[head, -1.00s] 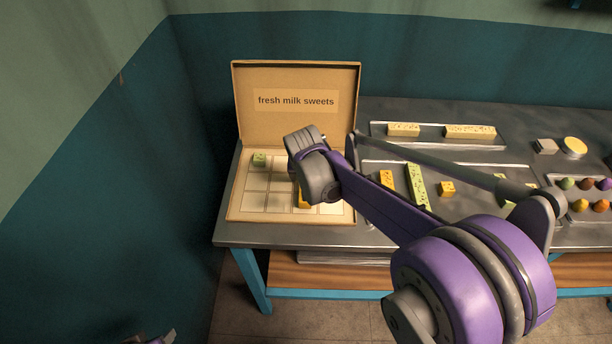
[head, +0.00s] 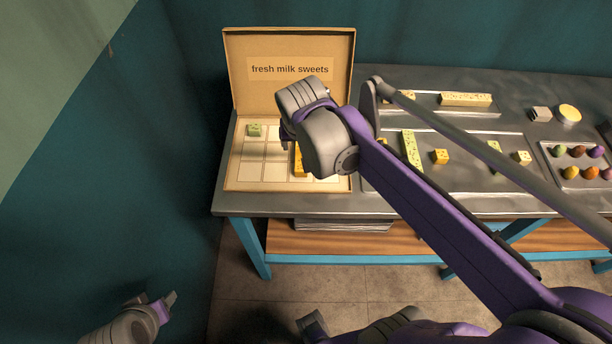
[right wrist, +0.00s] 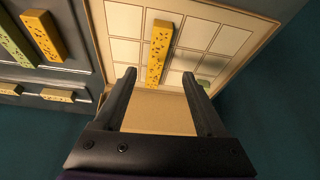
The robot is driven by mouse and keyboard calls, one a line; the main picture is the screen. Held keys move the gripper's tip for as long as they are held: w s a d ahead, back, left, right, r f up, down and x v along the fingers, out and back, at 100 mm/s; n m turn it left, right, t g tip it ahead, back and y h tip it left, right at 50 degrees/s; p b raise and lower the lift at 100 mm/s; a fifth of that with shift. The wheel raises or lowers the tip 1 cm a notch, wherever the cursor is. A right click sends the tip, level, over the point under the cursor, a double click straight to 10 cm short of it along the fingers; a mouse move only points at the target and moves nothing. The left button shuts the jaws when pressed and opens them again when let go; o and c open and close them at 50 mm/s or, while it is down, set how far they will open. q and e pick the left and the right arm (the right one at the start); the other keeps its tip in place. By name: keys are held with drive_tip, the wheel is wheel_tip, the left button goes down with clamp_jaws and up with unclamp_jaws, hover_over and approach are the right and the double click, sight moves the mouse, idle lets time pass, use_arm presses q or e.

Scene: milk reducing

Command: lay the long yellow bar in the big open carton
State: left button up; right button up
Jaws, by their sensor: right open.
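The big open carton (head: 232,182) stands at the left end of the table, its lid upright and reading "fresh milk sweets". A long yellow bar (head: 299,166) lies inside on the gridded floor; my right arm hides part of it. The right wrist view shows the bar (right wrist: 159,50) lying across the grid cells. My right gripper (head: 286,140) is over the carton. Its fingers (right wrist: 161,92) are open and apart, with nothing between them, and the bar lies beyond the tips. My left gripper (head: 157,300) is low at the left, away from the table; its jaw gap is unclear.
A small green piece (head: 254,130) sits in the carton's back left cell. Trays to the right hold a long green bar (head: 411,151), a yellow cube (head: 440,157), a pale bar (head: 465,99) and round sweets (head: 571,172). A wall is close on the left.

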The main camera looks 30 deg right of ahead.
drive_tip(key=s+a+f+n+y, duration=0.1)
drive_tip(key=s+a+f+n, duration=0.1)
drive_tip(key=s, duration=0.5)
drive_tip(key=s+a+f+n+t+y, duration=0.1)
drive_tip(key=s+a+f+n, duration=0.2)
drive_tip(key=s+f, duration=0.3)
drive_tip(key=shift+s+a+f, duration=0.35)
drive_tip(key=shift+s+a, duration=0.35)
drive_tip(key=shift+s, duration=0.25)
